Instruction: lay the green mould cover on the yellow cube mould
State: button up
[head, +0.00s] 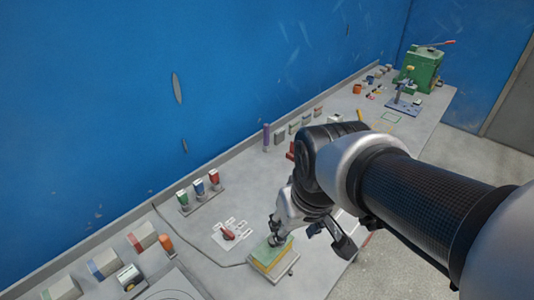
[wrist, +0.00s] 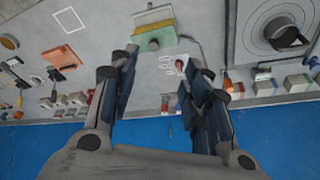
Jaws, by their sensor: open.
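The green mould cover (head: 272,249) lies on top of the yellow cube mould (head: 263,265), which stands on a pale base plate near the bench's front edge. I cannot tell whether it sits fully flush. In the wrist view the cover (wrist: 157,41) shows as a green face with a small dark knob, beside a thin yellow strip of the mould (wrist: 153,27). My gripper (head: 308,234) is open, its fingers spread wide. In the wrist view the gripper (wrist: 162,62) has nothing between its fingers, and the cover lies beyond the tips. In the head view one finger partly overlaps the cover.
A white sheet with a red item (head: 229,233) lies just left of the mould. A rack of coloured bottles (head: 199,192) stands toward the blue wall. A green machine (head: 420,70) is at the far end. A round plate (wrist: 283,28) lies right in the wrist view.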

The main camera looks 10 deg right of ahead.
jog(key=s+r+t, duration=0.1)
jog(key=s+r, duration=0.1)
jog(key=s, duration=0.6)
jog(key=shift+s+m, duration=0.15)
jog(key=shift+m, duration=0.25)
jog(key=shift+f, duration=0.1)
notch_tip(320, 180, down, 4)
jog(key=b, duration=0.4)
